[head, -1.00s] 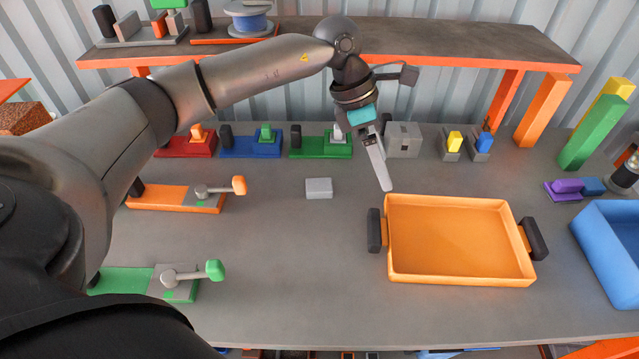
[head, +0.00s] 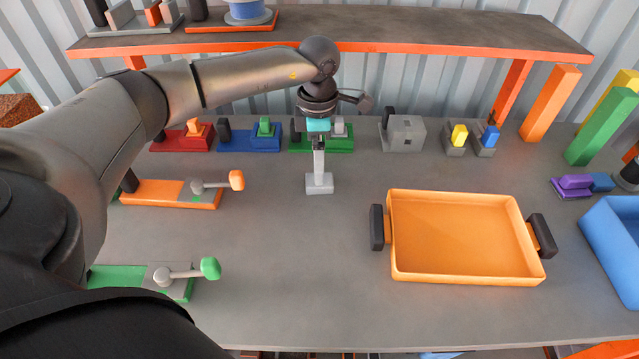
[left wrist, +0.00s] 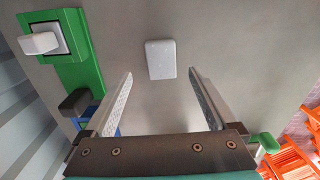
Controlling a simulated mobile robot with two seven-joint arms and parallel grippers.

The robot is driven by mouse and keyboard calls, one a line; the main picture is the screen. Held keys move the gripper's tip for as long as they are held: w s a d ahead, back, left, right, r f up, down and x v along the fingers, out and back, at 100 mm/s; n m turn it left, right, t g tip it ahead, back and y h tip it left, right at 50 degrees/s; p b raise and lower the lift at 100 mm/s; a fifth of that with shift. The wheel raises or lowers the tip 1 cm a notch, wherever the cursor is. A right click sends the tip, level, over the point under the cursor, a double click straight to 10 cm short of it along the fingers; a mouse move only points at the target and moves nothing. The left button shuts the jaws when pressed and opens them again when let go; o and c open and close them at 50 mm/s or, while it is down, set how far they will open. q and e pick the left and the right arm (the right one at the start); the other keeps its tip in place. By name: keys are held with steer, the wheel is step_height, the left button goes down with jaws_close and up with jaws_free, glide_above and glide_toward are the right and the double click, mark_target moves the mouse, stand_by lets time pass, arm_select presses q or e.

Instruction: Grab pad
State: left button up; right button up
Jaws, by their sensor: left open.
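The pad is a small light grey block (head: 319,186) lying flat on the grey table, left of the orange tray. In the left wrist view the pad (left wrist: 161,59) lies ahead of the fingertips, roughly midway between them. My left gripper (head: 319,172) comes down over the pad in the head view and overlaps its far edge. In the left wrist view the left gripper (left wrist: 160,75) is open, with nothing between its fingers. The pad looks apart from both fingers. My right gripper is in neither view.
An orange tray (head: 455,274) with black handles stands to the right. Red, blue and green (head: 342,147) fixtures line up behind the gripper. Orange (head: 160,196) and green (head: 120,277) lever blocks sit at left. A shelf (head: 420,32) spans the back. The table front centre is clear.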

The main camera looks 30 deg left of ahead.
mark_target(327, 188)
arm_select(q)
step_height(327, 188, down, 5)
steer(key=shift+d+f+b, duration=0.15)
steer(key=shift+b, duration=0.2)
jaws_close()
stand_by(0.7)
